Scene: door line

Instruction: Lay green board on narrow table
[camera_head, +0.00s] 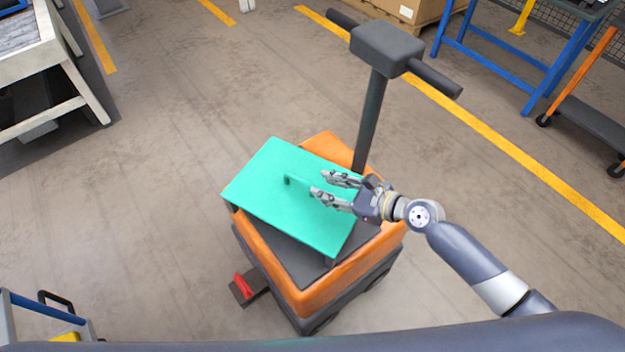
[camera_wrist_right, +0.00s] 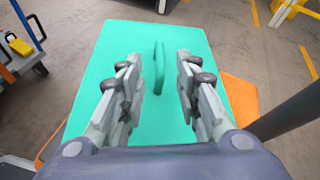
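The green board (camera_head: 280,215) is a flat rectangle with a raised green handle (camera_wrist_right: 159,68) on top. It sits over the dark deck of an orange cart, apparently on small supports at its corners. My right gripper (camera_head: 319,183) is over the board, its two fingers apart and pointing at the handle. In the right wrist view the handle shows between and slightly ahead of the fingertips, not gripped. My left gripper is not in view. A grey-topped table (camera_head: 22,50) stands at the upper left; I cannot tell whether it is the narrow table.
The orange cart (camera_head: 290,275) has a dark upright post with a handlebar (camera_head: 388,48) close to my right gripper. A blue-framed table (camera_head: 520,75) and a wheeled cart (camera_head: 590,122) stand at the upper right. Open floor lies left of the orange cart.

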